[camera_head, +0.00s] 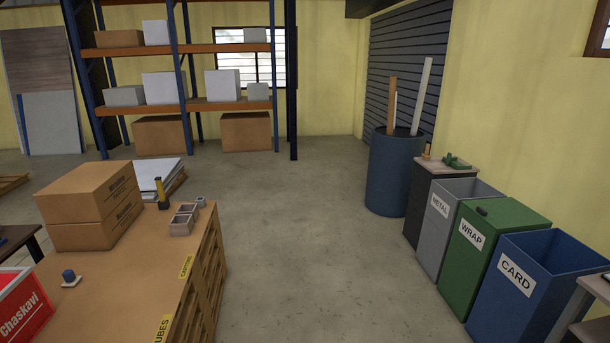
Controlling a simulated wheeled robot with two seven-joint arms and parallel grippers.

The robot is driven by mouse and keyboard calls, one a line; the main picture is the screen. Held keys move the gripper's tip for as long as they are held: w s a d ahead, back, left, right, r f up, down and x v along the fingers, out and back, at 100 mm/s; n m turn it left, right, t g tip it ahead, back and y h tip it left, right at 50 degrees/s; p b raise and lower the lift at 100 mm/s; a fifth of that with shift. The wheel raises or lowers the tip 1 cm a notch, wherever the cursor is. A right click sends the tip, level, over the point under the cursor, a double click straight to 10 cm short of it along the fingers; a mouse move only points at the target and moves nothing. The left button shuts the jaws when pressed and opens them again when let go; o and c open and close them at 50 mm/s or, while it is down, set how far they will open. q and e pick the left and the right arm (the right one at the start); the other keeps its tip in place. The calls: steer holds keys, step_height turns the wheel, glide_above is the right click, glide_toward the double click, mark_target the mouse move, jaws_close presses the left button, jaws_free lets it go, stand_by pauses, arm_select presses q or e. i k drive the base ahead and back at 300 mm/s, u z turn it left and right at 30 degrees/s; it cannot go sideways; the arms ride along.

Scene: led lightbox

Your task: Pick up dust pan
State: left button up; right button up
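I cannot make out a dust pan for certain. A small green object (456,162) lies on top of a dark cabinet with a light top (437,169) at the right, behind the grey bin; it is too small to tell whether it is the dust pan. A small orange-yellow object (427,152) stands beside it, at the cabinet top's left edge. Neither of my grippers is in view.
Grey METAL (437,237), green WRAP (482,271) and blue CARD (513,306) bins line the right, near a blue drum (392,172). A cardboard-coloured bench (130,285) fills the left front. The concrete floor (310,240) between them is clear.

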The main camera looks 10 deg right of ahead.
mark_target(452, 163)
steer(key=z, duration=0.45)
steer(key=i, duration=2.3)
steer(key=z, duration=1.5)
steer(key=i, duration=2.05)
steer(key=z, duration=0.65)
